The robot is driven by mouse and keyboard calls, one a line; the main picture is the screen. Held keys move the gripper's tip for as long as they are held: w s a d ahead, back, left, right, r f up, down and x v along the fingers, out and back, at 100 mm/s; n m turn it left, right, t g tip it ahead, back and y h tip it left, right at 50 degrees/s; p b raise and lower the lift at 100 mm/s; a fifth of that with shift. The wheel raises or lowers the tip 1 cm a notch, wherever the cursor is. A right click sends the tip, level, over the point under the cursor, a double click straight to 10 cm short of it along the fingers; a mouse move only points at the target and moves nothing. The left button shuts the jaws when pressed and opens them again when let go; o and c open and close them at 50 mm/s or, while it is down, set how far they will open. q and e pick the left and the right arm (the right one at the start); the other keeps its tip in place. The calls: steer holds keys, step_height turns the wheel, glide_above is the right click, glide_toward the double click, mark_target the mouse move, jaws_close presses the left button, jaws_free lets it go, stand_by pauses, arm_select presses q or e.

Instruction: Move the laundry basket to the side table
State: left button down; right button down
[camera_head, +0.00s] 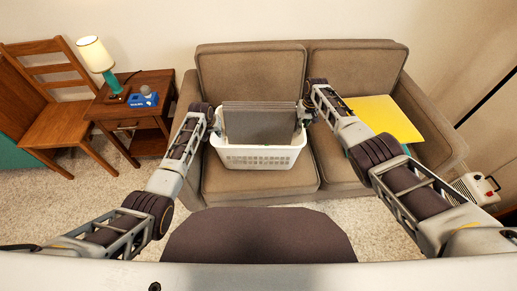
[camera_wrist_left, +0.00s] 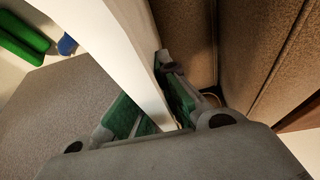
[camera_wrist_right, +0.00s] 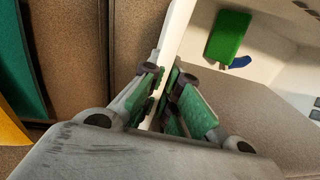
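The white laundry basket (camera_head: 262,159) is at the left seat of the sofa, upright, with a grey ribbed slab (camera_head: 258,122) in it. Whether its base touches the cushion is hard to tell. My left gripper (camera_head: 214,130) is at its left end; in the left wrist view the white wall (camera_wrist_left: 140,60) runs between its green-padded fingers (camera_wrist_left: 155,105). My right gripper (camera_head: 303,122) is at the right end; in the right wrist view its fingers (camera_wrist_right: 165,100) close on the wall (camera_wrist_right: 175,30). The wooden side table (camera_head: 133,108) stands left of the sofa.
The side table holds a lamp (camera_head: 96,56) and a blue box (camera_head: 143,98), leaving little bare top. A wooden chair (camera_head: 62,120) stands beyond it. A yellow sheet (camera_head: 385,118) lies on the right sofa seat. The sofa's left arm (camera_head: 187,105) lies between basket and table.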

arm_select(q)
steer(key=shift+w+r+p, duration=0.1)
steer(key=shift+r+p, duration=0.2)
arm_select(e)
steer(key=shift+w+r, duration=0.1)
steer(key=shift+r, duration=0.2)
